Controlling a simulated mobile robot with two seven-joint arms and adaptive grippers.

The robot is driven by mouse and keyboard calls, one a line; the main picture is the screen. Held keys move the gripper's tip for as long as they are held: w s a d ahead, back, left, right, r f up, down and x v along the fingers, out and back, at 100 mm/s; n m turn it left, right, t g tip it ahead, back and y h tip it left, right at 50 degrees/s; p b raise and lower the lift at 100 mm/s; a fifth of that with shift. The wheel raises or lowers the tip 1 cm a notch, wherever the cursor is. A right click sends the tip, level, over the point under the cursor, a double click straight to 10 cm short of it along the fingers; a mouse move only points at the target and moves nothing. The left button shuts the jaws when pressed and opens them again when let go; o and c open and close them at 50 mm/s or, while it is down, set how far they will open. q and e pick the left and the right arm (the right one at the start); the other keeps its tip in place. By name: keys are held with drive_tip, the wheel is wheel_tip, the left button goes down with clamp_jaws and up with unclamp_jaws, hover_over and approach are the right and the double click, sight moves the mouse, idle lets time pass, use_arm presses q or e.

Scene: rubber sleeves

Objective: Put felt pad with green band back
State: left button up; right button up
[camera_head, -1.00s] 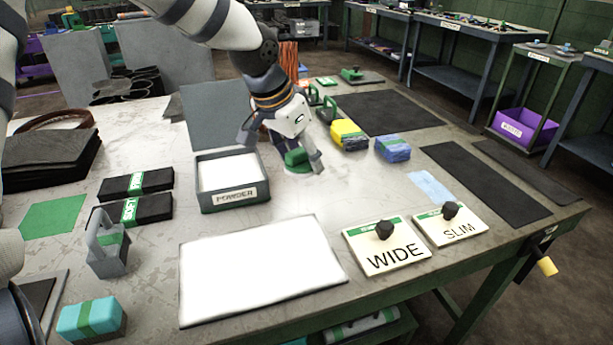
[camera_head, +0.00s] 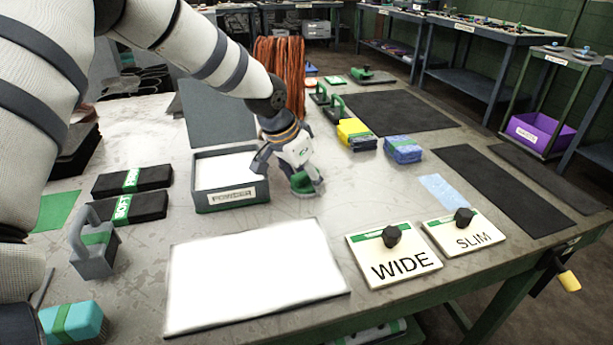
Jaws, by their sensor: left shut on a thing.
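My left gripper (camera_head: 300,184) reaches down to the right of the grey powder box. It is shut on a small green-topped piece (camera_head: 302,182), which looks like the felt pad with the green band. A pale round edge shows under the green part; the fingers hide some of it. The piece is at or just above the table (camera_head: 345,205); I cannot tell whether it touches. The powder box (camera_head: 232,197) is open and holds a white filling. My right gripper is not in view.
A white sheet (camera_head: 255,275) lies in front, beside the WIDE (camera_head: 395,256) and SLIM (camera_head: 464,232) plates. Yellow (camera_head: 356,134) and blue (camera_head: 402,149) blocks stand behind right. Black banded packs (camera_head: 131,180) and a grey handled tool (camera_head: 95,245) are left.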

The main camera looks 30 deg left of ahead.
use_arm(q)
drive_tip(key=o, duration=1.3)
drive_tip(key=shift+r, duration=0.2)
drive_tip(key=p+v, duration=0.2)
drive_tip(key=v, duration=1)
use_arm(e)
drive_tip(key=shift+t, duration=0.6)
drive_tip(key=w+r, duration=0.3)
